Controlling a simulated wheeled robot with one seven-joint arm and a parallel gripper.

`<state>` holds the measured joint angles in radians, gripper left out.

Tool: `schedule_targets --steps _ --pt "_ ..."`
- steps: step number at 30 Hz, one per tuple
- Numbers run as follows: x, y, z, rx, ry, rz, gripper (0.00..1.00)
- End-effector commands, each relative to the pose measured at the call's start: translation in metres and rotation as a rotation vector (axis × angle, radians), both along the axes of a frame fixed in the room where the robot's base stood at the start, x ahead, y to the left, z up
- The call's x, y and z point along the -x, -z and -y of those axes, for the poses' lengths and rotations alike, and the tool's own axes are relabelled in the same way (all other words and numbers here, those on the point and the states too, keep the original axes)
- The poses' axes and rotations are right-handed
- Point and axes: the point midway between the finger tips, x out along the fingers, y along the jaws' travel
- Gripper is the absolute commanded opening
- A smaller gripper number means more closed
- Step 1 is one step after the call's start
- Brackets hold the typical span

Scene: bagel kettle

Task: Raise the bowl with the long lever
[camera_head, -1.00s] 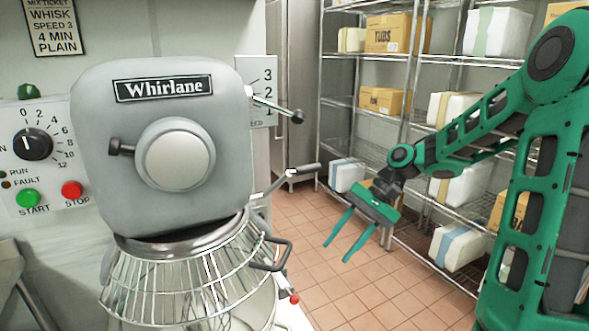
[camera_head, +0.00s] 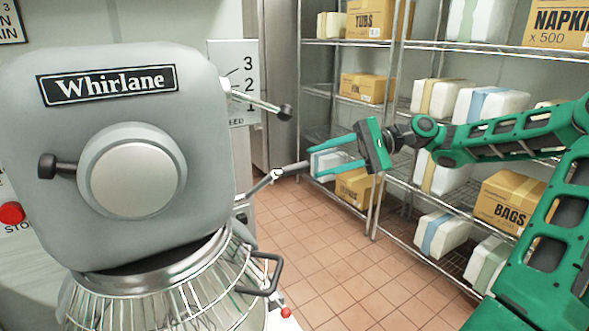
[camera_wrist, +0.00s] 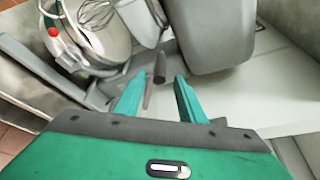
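The long lever (camera_head: 288,171), a metal rod with a dark grip, sticks out from the right side of the grey Whirlane mixer (camera_head: 205,170). My gripper (camera_head: 314,161) is open and points left at the grip's end. In the wrist view the dark grip (camera_wrist: 160,64) lies at the mouth between my two green fingertips (camera_wrist: 160,76), with gaps on both sides. I cannot tell how far it is between them. The metal bowl (camera_wrist: 118,42) and whisk (camera_wrist: 97,14) show in the wrist view. In the head view the wire guard hides most of the bowl.
A shorter speed lever (camera_head: 262,100) with a dark knob sits above, by the 1-2-3 plate. The guard handle (camera_head: 268,275) and a red knob (camera_head: 286,312) are below. A wire shelf (camera_head: 400,130) with boxes stands behind my arm. The tiled floor (camera_head: 330,260) is clear.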

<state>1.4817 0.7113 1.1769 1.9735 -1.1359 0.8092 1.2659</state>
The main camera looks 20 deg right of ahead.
Motion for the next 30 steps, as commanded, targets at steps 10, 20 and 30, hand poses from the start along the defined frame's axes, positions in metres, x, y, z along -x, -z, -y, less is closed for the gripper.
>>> schedule_targets --steps 10,20,30 --pt "-0.007 0.012 -0.059 0.002 -0.010 0.000 0.36" --pt "-0.009 0.015 -0.073 0.002 -0.008 0.000 0.36" --pt "-0.009 0.015 -0.073 0.002 -0.008 0.000 0.00"
